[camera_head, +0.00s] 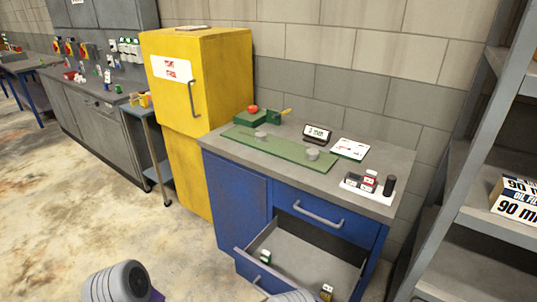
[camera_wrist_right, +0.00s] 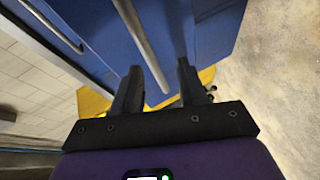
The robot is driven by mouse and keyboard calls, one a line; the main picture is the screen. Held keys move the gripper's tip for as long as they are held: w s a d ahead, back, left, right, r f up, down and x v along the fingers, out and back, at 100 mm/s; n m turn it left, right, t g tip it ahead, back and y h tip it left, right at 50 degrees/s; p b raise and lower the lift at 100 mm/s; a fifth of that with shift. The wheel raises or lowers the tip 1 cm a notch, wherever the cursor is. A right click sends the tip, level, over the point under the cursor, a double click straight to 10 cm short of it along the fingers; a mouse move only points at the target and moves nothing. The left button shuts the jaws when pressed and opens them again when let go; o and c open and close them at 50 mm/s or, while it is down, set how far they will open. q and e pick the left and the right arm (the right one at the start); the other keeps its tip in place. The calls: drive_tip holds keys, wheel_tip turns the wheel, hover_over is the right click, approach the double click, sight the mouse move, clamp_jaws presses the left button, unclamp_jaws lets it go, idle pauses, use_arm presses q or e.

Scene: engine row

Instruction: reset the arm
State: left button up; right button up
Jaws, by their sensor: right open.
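My right gripper (camera_wrist_right: 160,70) shows in the right wrist view, its two dark fingers apart with nothing held between them. A grey bar handle (camera_wrist_right: 137,35) on a blue front (camera_wrist_right: 95,40) lies beyond the fingers and lines up with the gap between them; I cannot tell how far off it is. In the head view only grey rounded parts of my arms show at the bottom edge, and both grippers are out of that picture. My left gripper is in neither view.
The blue cabinet (camera_head: 234,184) has its lower drawer (camera_head: 300,255) open, with small boxes inside. Its top holds a green mat (camera_head: 285,143), a small sign and boxes. A yellow cabinet (camera_head: 220,70) stands left, a grey shelf (camera_head: 480,215) right. Floor is clear at left.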

drive_tip(key=s+d+r+m+g+y+p, duration=0.1)
drive_tip(key=s+d+r+m+g+y, duration=0.1)
drive_tip(key=s+m+g, duration=0.5)
drive_tip(key=s+d+r+m+g+y+p, duration=0.1)
drive_tip(key=s+d+m+g+y, duration=0.4)
drive_tip(key=s, duration=0.9)
drive_tip(key=r+m+g, duration=0.1)
drive_tip(key=m+g, duration=0.1)
drive_tip(key=m, duration=0.2)
drive_tip(key=shift+s+d+r+p, duration=0.2)
drive_tip(key=shift+s+d+p, duration=0.15)
drive_tip(key=shift+s+p, duration=0.05)
